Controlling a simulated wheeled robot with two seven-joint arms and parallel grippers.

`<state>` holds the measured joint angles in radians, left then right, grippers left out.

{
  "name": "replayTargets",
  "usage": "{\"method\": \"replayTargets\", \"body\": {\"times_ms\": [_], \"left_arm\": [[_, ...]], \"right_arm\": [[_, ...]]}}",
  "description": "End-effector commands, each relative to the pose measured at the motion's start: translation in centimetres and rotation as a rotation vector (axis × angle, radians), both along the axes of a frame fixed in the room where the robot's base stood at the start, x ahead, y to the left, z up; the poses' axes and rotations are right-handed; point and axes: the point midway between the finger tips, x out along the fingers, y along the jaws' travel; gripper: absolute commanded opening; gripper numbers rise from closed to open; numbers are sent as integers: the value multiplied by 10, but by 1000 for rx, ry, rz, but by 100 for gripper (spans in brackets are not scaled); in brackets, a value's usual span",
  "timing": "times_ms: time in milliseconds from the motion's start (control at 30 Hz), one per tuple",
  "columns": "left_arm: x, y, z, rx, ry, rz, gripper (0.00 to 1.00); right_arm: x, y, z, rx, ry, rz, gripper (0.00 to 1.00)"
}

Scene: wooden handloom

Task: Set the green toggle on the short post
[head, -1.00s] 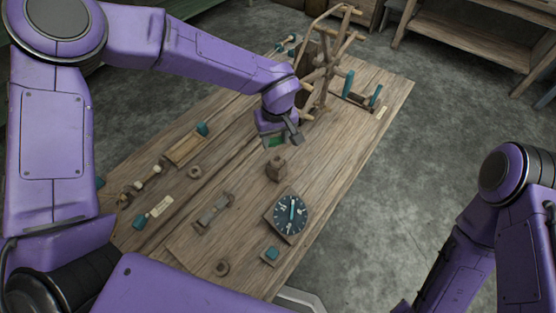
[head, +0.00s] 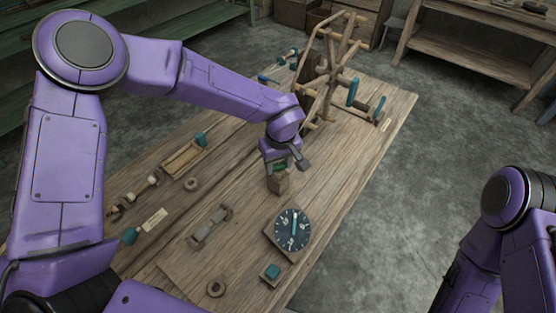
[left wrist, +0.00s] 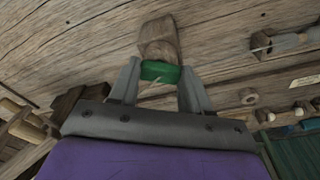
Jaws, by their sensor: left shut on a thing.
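The green toggle (head: 280,166) is between the fingers of my left gripper (head: 281,165), which is shut on it. In the left wrist view the toggle (left wrist: 160,72) sits between the two grey fingertips (left wrist: 158,75). The short wooden post (head: 278,184) stands on the table right below the toggle; it also shows in the left wrist view (left wrist: 158,38). The toggle overlaps the post's top end in both views; I cannot tell whether they touch. My right gripper is out of view.
A wooden wheel frame (head: 331,70) stands at the table's far end. A round dark dial (head: 292,229) lies nearer, with a small teal-topped block (head: 270,272) below it. A wooden tray (head: 184,159) and several parts lie left. Bare table (head: 340,150) is right of the post.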

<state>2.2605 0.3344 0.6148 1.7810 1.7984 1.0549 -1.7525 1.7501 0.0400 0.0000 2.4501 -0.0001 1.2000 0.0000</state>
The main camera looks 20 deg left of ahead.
Motion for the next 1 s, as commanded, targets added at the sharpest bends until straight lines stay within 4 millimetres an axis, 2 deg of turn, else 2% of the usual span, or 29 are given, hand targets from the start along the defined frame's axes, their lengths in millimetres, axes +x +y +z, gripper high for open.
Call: {"method": "replayTargets", "body": {"times_ms": [33, 67, 133, 167, 467, 567, 800, 900, 1000], "left_arm": [[0, 0, 0, 0, 0, 0, 19], [0, 0, 0, 0, 0, 0, 50], [0, 0, 0, 0, 0, 0, 73], [0, 0, 0, 0, 0, 0, 77], [0, 0, 3, -1, -1, -1, 77], [-1, -1, 18, -2, -3, 0, 77], [-6, -6, 76, -3, -3, 1, 77], [-8, -7, 93, -2, -2, 1, 77], [-9, -8, 102, 0, 0, 0, 77]], "right_arm": [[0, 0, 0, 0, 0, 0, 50], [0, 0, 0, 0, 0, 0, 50], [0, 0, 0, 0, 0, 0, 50], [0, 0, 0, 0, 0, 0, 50], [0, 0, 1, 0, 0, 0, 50], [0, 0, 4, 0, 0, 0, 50], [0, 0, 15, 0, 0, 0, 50], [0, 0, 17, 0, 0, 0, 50], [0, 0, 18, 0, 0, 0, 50]]}}
